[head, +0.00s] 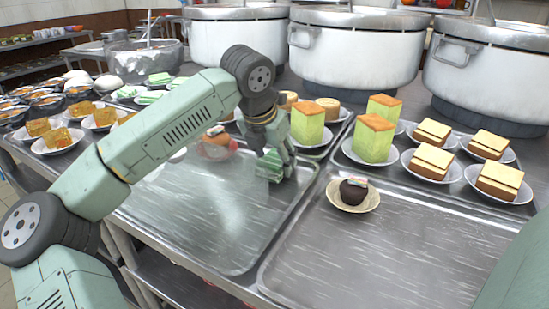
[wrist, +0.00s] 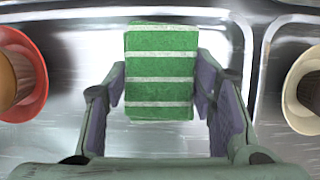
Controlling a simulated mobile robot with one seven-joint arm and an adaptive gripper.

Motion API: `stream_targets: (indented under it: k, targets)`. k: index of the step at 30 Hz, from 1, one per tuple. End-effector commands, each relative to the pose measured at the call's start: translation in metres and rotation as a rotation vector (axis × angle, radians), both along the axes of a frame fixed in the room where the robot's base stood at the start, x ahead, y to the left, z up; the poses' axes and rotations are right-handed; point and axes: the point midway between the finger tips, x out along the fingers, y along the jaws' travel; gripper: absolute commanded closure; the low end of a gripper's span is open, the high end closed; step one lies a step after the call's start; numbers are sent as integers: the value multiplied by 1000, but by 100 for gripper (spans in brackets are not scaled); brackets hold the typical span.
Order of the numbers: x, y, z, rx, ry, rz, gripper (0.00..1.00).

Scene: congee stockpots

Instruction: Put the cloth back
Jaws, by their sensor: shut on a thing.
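The cloth (head: 269,166) is green with white stripes and looks like a folded block. In the wrist view the cloth (wrist: 160,70) sits between the two fingers of my gripper (wrist: 162,85), its stripes running across from finger to finger. My gripper (head: 277,150) is shut on it, pointing down over the right back part of the left metal tray (head: 215,225). I cannot tell whether the cloth touches the tray. My wrist and fingers hide part of it in the head view.
A cream bowl with a dark round cake (head: 353,190) stands on the right tray (head: 400,265). A red bowl (head: 215,150) with a brown item is left of my gripper. Plated cakes (head: 375,140) and large stockpots (head: 355,50) stand behind. The left tray's front is clear.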

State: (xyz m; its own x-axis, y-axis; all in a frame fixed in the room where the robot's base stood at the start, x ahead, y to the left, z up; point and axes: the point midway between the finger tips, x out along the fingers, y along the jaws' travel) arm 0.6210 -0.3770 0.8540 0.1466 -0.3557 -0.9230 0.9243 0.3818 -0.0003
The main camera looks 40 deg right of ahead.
Motion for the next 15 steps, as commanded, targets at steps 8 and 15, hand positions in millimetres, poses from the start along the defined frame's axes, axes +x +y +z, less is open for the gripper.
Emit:
stream_targets:
  k: [8, 15]
  targets:
    - [0, 0, -10, 0, -1, 0, 75]
    - [0, 0, -10, 0, 0, 0, 38]
